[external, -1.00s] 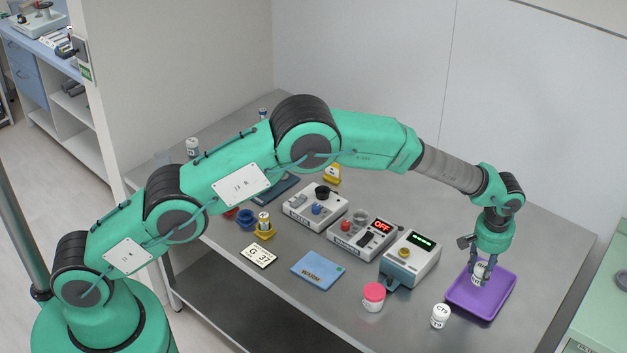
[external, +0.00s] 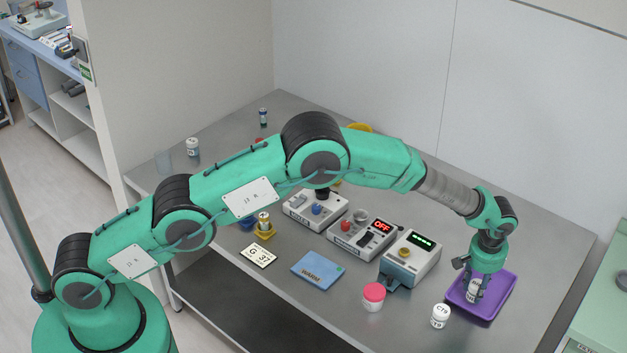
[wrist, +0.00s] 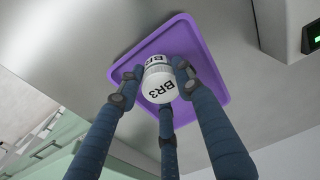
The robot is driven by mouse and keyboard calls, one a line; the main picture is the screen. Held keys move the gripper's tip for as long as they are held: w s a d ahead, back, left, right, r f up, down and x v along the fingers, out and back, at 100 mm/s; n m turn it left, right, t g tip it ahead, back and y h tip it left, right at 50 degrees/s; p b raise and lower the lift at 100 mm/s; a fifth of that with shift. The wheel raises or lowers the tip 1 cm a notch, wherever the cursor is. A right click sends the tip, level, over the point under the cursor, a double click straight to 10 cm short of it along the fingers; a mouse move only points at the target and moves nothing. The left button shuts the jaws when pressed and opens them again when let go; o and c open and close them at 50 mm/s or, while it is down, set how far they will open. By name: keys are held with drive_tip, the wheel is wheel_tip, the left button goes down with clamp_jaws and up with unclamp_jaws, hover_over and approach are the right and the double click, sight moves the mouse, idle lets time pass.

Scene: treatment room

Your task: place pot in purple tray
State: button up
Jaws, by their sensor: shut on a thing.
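A white pot (wrist: 157,82) marked BR3 is held between the fingers of my gripper (wrist: 158,92). In the external view the pot (external: 473,289) is upright within the outline of the purple tray (external: 495,303), with my gripper (external: 475,285) above and around it. The tray lies flat on the grey table at its right end, and its rim also shows behind the pot in the wrist view (wrist: 205,60). I cannot tell whether the pot's base touches the tray floor.
A second white pot marked CTS (external: 440,316) stands just left of the tray. A pink-lidded jar (external: 374,297) stands further left. A device with a green display (external: 411,258) is behind them. A blue card (external: 318,270) lies mid-table. Bare table surrounds the tray's right side.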

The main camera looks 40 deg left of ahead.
sight(476, 287)
drive_tip(key=shift+f, duration=0.8)
drive_tip(key=shift+f, duration=0.1)
drive_tip(key=o, duration=1.1)
drive_tip(key=shift+o, duration=0.2)
drive_tip(key=r, duration=0.8)
drive_tip(key=s+r+p, duration=0.1)
drive_tip(key=r, duration=0.3)
drive_tip(key=shift+d+r, duration=0.1)
